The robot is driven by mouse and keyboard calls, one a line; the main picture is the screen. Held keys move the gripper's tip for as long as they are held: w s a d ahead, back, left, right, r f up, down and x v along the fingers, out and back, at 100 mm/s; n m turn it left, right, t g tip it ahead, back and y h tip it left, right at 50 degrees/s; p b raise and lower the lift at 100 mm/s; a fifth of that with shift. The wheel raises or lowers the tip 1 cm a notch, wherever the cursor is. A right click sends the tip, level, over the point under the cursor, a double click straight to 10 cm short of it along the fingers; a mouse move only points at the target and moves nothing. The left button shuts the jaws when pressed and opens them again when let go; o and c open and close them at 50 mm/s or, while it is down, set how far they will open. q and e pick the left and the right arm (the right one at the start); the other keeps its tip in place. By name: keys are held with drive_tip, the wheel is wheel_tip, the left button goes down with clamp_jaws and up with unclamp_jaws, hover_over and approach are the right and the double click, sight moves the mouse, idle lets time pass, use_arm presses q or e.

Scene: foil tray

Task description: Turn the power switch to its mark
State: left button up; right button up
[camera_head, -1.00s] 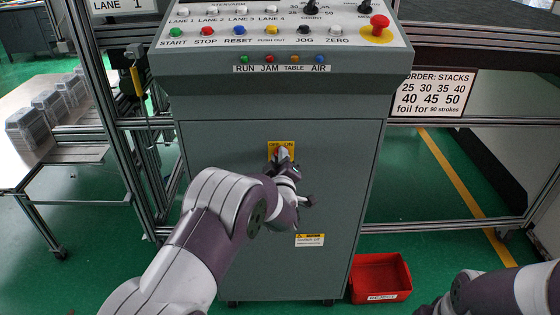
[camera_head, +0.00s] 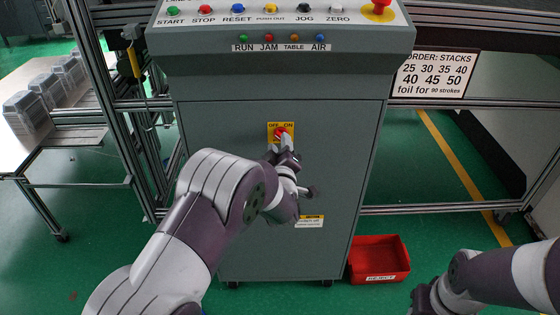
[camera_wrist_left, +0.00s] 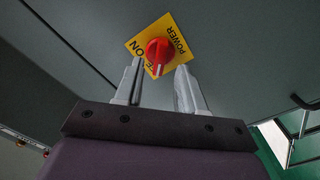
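The power switch is a red knob (camera_head: 281,132) on a yellow plate (camera_head: 271,139) marked OFF and ON, on the front of the grey cabinet. In the left wrist view the knob (camera_wrist_left: 158,52) shows with its plate (camera_wrist_left: 171,25), which reads POWER and ON; the other word is partly hidden by a finger. I cannot tell exactly which mark the knob points to. My left gripper (camera_head: 284,143) is just below the knob. Its fingers (camera_wrist_left: 159,66) are apart, with the knob at or just beyond the gap between their tips. My right gripper (camera_head: 424,299) is low at right, its fingers unclear.
The grey cabinet (camera_head: 240,185) has a button panel (camera_head: 270,18) jutting out above the switch. A red bin (camera_head: 379,258) stands on the floor at its right. Metal frame rails flank the cabinet.

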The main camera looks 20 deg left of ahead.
use_arm(q)
drive_tip(key=v, duration=0.9)
drive_tip(key=shift+s, duration=0.25)
drive_tip(key=s+d+f+m+g+h, duration=0.3)
drive_tip(key=s+f+m+g, duration=0.2)
drive_tip(key=f, duration=0.1)
drive_tip(key=s+d+f+m+g+h, duration=0.2)
drive_tip(key=s+f+m+g+h, duration=0.15)
drive_tip(key=f+g, duration=0.2)
drive_tip(key=s+a+r+m+g+y, duration=0.1)
drive_tip(key=s+a+m+g, duration=0.15)
drive_tip(key=s, duration=0.45)
drive_tip(key=s+a+m+g, duration=0.2)
drive_tip(key=s+a+g, duration=0.1)
drive_tip(key=s, duration=0.5)
wheel_tip(320, 180, up, 16)
drive_tip(key=a+p, duration=0.2)
drive_tip(key=p, duration=1.2)
drive_tip(key=shift+w, duration=0.25)
